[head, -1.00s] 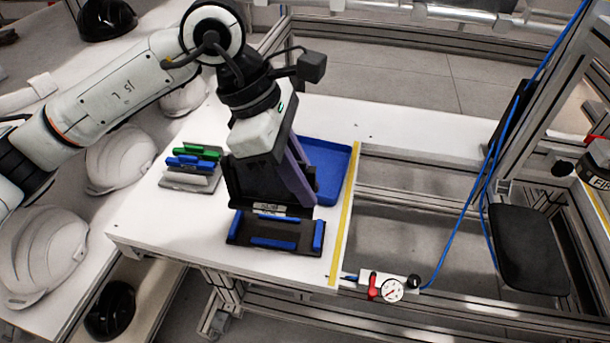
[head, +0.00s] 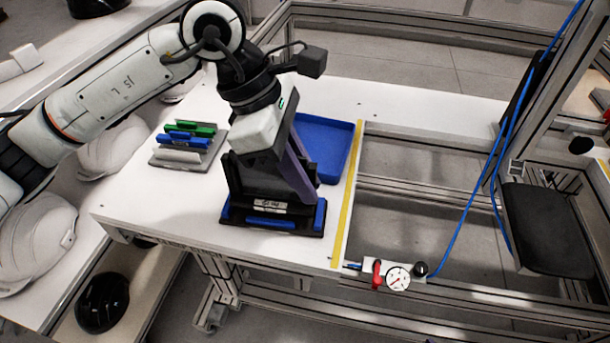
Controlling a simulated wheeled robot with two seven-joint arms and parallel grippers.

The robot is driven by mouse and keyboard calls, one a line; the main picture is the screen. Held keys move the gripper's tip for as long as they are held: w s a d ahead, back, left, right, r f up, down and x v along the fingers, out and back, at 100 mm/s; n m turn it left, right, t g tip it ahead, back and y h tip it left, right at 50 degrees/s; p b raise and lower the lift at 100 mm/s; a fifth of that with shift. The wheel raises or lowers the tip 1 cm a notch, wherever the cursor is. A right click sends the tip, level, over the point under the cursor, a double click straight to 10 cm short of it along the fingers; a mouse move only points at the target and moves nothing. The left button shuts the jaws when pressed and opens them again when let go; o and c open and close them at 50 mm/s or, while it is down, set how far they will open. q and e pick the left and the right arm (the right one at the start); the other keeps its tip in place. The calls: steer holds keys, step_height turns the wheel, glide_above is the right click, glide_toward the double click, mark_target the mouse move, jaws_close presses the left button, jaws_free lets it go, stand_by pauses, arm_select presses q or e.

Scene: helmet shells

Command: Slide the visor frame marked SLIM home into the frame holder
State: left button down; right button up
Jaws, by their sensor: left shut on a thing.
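The frame holder (head: 319,216) is a dark plate with blue blocks at its left, right and front, lying on the white table. My left gripper (head: 268,190) points down over it, shut on a dark visor frame (head: 269,205) with a small pale label. The label's lettering is too small to read for certain. The visor frame is low at the holder, between the side blocks and behind the front block. Whether it is fully seated cannot be told. The gripper hides the holder's back part. My right gripper is not in view.
A blue tray (head: 350,155) stands right behind my left gripper. A grey rack (head: 160,160) with green, blue and pale pieces stands at the left. Yellow tape (head: 347,195) marks the table's right edge. A pressure gauge (head: 397,279) sits beyond it. White helmet shells (head: 45,240) lie left.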

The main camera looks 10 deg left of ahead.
arm_select(q)
steer(key=shift+f, duration=0.1)
stand_by(0.6)
steer(key=shift+b, duration=0.65)
stand_by(1.1)
steer(key=shift+f+b, duration=1.15)
steer(key=c, duration=1.7)
jaws_free()
